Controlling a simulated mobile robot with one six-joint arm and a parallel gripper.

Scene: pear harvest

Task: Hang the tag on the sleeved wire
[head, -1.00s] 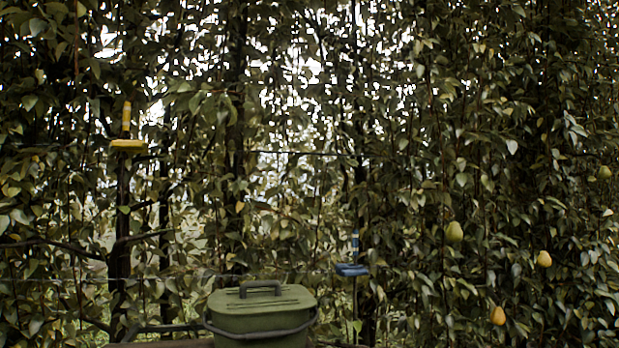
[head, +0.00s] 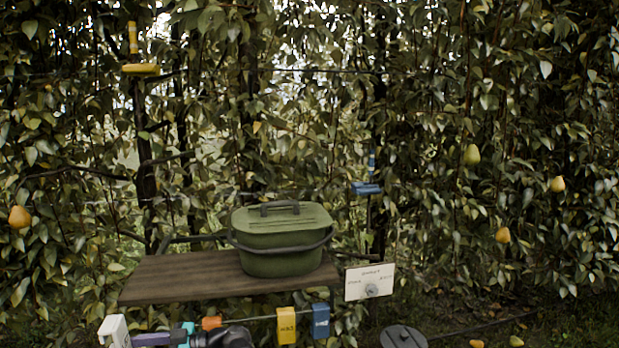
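A yellow tag (head: 286,325) and a blue tag (head: 320,321) hang side by side from a thin rail at the bottom of the head view. Both carry markings too small to read. A yellow sleeve (head: 133,38) stands upright above a yellow ledge (head: 141,69) at upper left. A blue sleeve (head: 371,162) stands above a blue ledge (head: 366,188) right of centre. I cannot tell which wire each sleeve is on. Parts of my arm show at the bottom edge, left of the tags. My gripper's fingers cannot be made out there.
A lidded green bin (head: 283,250) stands on a wooden bench (head: 180,279). A white sign (head: 369,282) is at the bench's right. A dark round object (head: 403,337) is at the bottom. Several pears, one at the left (head: 19,217), hang in the dense foliage. Two pears lie on the ground.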

